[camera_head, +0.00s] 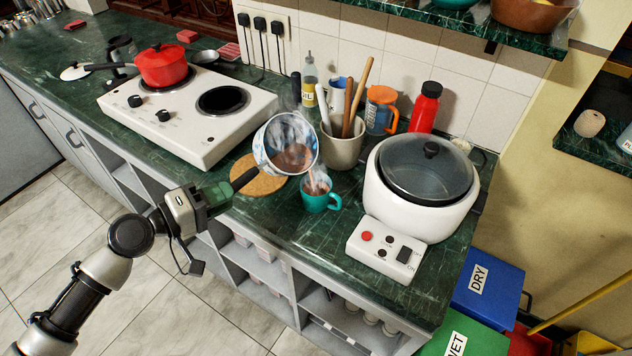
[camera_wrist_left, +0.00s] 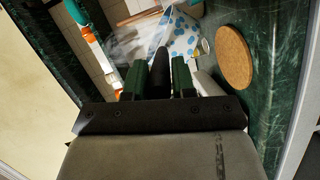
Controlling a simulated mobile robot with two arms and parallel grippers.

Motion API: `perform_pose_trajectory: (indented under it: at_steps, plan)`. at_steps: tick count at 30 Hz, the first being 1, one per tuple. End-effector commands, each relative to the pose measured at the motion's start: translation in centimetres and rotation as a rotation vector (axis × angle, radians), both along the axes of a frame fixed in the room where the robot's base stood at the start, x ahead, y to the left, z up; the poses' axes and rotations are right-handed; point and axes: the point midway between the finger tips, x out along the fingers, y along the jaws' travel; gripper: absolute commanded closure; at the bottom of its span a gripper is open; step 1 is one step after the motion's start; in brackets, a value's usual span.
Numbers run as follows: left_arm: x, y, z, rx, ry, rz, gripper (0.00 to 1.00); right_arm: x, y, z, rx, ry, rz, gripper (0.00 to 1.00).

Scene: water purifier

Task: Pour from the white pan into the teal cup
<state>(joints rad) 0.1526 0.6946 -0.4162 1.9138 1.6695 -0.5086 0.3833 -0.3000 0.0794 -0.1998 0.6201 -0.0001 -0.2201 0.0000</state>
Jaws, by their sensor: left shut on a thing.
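The white pan (camera_head: 270,150) has blue patches outside, a dark handle and brown liquid inside. It is held in the air, tilted with its open side toward the right and the viewer. My left gripper (camera_head: 218,194) is shut on its dark handle, which also shows between the fingers (camera_wrist_left: 161,77) in the left wrist view, with the pan (camera_wrist_left: 182,38) beyond. The teal cup (camera_head: 316,202) stands upright on the counter just below and right of the pan's lower rim. Brown shows at its mouth, with steam above. My right gripper is not in view.
A round cork mat (camera_head: 257,176) lies behind the pan handle. A utensil crock (camera_head: 343,151) stands behind the cup, and a white cooker (camera_head: 418,210) with a control box (camera_head: 385,249) stands to its right. A hob (camera_head: 190,135) is at left.

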Motion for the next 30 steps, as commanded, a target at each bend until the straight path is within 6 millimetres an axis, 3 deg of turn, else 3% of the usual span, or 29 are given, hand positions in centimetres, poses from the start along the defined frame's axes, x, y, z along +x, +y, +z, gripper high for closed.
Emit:
perform_pose_trajectory:
  at_steps: [10,18,23,30]
  plan:
    - [0.0,-0.1,0.2,0.006,-0.012,0.002,1.00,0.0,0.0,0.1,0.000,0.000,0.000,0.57]
    - [2.8,3.0,-2.8,-0.249,0.223,-0.001,1.00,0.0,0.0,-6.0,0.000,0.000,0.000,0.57]
    - [3.0,3.2,-2.2,-0.273,0.247,-0.001,1.00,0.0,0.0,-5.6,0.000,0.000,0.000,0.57]
    - [3.7,4.0,-3.9,-0.330,0.303,0.003,1.00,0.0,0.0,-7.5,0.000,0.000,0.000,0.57]
